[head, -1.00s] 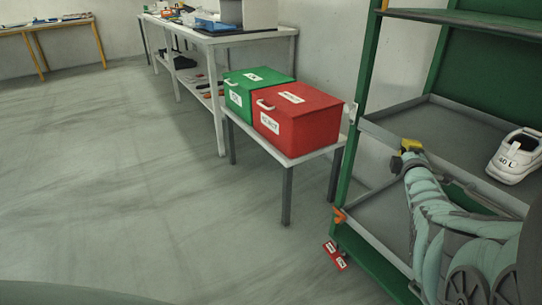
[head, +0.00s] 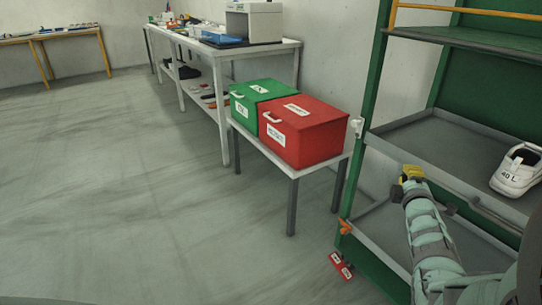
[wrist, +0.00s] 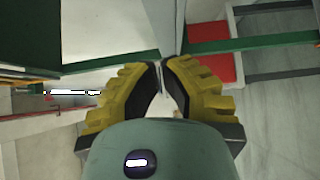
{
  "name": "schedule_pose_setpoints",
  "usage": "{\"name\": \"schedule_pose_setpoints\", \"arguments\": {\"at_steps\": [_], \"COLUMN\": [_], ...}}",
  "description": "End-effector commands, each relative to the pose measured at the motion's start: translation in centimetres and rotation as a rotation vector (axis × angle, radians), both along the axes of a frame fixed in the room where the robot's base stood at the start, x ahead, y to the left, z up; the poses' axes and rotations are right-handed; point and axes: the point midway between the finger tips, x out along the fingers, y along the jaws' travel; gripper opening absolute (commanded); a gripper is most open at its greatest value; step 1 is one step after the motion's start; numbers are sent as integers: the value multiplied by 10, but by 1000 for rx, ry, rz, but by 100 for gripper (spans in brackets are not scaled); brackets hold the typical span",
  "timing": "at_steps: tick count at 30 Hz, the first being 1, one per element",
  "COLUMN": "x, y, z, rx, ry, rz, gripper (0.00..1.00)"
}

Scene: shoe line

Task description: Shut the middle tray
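The middle tray (head: 395,148) is a grey, low-rimmed tray in the green rack at the right of the head view. A white shoe marked "40 L" (head: 517,170) rests on it. How far the tray stands out cannot be told. My gripper (head: 411,174), with yellow fingers, is at the tray's front rim near its left end; contact is unclear. In the wrist view, the fingertips (wrist: 161,66) of my gripper are together or nearly so, with nothing clearly held. A grey panel, perhaps a tray, lies just beyond them. My arm hides part of the rack's lower front.
A lower tray (head: 375,235) with an orange catch (head: 346,227) sits below. A green box (head: 255,94) and a red box (head: 310,135) stand on a small table left of the rack. Red tags (head: 341,266) hang low by the post. The floor at left is clear.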

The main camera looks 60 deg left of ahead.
Motion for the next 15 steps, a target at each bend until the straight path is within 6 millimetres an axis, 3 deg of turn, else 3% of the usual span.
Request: {"name": "schedule_pose_setpoints", "arguments": {"at_steps": [15], "x": [-40], "y": [-37], "z": [0], "rx": [-1], "ry": [1], "rz": [-1], "gripper": [0]}}
